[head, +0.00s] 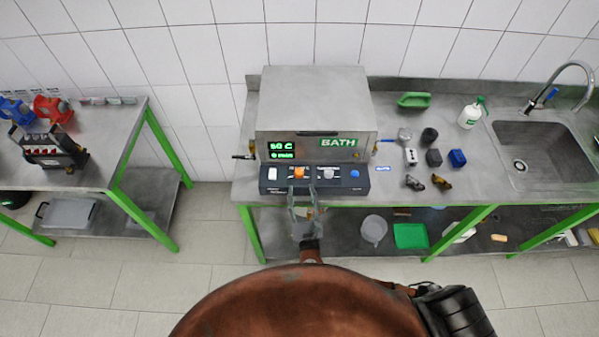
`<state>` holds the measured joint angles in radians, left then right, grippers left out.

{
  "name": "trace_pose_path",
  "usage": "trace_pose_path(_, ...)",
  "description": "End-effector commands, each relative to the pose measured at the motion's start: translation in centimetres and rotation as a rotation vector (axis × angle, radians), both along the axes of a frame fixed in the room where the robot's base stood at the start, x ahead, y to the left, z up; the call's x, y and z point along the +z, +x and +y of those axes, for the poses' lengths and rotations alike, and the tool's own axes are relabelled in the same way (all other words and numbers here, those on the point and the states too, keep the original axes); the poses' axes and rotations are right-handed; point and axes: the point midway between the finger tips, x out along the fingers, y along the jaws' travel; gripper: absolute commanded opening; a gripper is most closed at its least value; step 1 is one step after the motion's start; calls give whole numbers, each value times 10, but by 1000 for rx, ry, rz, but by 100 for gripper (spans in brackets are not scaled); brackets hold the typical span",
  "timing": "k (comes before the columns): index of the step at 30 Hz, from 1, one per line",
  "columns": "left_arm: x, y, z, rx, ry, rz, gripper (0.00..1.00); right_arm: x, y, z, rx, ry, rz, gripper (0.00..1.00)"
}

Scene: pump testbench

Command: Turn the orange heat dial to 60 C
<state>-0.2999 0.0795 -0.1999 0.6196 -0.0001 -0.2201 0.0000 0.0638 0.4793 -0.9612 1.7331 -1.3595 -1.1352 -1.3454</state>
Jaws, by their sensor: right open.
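The orange heat dial (299,173) is on the dark blue control strip (345,187) along the front of the steel bath unit (312,98). The green display (282,150) above it shows a temperature in C; its first digit is too small to read surely as 5 or 6. My right gripper (302,190) is open in front of the strip, its two fingers apart and pointing toward the orange dial. The fingertips are just below the dial in the picture; I cannot tell whether they touch it. My left gripper is out of view.
Small fittings, a green container (413,100), a spray bottle (472,113) and a sink (536,150) are to the right. Floor separates the left table (115,130).

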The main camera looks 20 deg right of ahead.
Motion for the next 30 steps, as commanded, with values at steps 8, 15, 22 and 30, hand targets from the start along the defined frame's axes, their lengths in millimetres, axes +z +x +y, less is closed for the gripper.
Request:
trace_pose_path(8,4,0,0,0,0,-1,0,2,55,-10,-2,-1,-3,41)
trace_pose_path(15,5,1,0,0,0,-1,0,0,81,-14,-1,2,0,41)
trace_pose_path(22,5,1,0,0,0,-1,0,0,86,-15,-2,3,1,41)
trace_pose_path(30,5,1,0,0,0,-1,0,0,85,-15,-2,3,1,32)
